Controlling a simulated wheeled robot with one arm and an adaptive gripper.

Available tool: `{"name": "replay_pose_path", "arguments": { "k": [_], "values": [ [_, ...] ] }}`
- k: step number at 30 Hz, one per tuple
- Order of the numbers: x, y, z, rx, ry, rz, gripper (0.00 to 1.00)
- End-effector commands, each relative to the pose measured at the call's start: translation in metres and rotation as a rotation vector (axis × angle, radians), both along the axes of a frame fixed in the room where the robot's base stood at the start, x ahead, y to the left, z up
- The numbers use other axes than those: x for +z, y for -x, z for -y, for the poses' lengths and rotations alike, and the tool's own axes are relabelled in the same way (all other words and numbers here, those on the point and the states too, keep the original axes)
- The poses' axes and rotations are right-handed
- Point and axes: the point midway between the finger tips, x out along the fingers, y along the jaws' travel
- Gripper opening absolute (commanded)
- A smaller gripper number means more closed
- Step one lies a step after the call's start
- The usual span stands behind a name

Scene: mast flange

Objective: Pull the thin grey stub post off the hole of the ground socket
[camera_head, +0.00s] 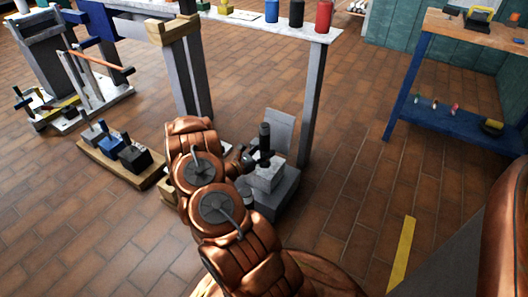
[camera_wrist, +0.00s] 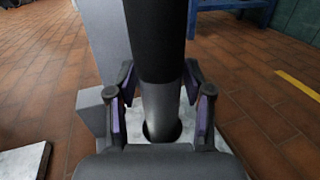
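The stub post (camera_wrist: 158,102) stands upright in the wrist view, with a black upper part and a grey lower part. Its foot is at the dark round hole of the ground socket (camera_wrist: 222,133); how deep it sits is hidden. My gripper (camera_wrist: 160,76) is open, with one purple-padded finger on each side of the post and gaps visible on both sides. In the head view the post (camera_head: 265,139) rises from the pale top of the blocky grey socket (camera_head: 284,192), and my gripper (camera_head: 244,161) reaches it from the left, partly hidden by my arm.
A grey upright plate (camera_head: 281,128) stands just behind the post. A bench leg (camera_head: 312,105) rises behind that. A wooden board (camera_head: 105,160) with small blocks lies left of my arm. A blue-legged table (camera_head: 455,130) stands at the right.

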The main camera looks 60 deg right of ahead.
Motion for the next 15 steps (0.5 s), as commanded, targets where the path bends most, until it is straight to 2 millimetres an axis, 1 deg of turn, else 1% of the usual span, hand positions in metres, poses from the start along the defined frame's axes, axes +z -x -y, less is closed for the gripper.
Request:
{"name": "replay_pose_path", "arguments": {
  "k": [1,2,13,15],
  "values": [
    [0.0,0.0,0.0,0.0,0.0,0.0,0.43],
    [0.0,0.0,0.0,0.0,0.0,0.0,0.4],
    [-0.0001,0.0001,-0.0001,0.0,0.0,0.0,0.01],
    [-0.0001,0.0001,-0.0001,0.0,0.0,0.0,0.0]
  ]
}}
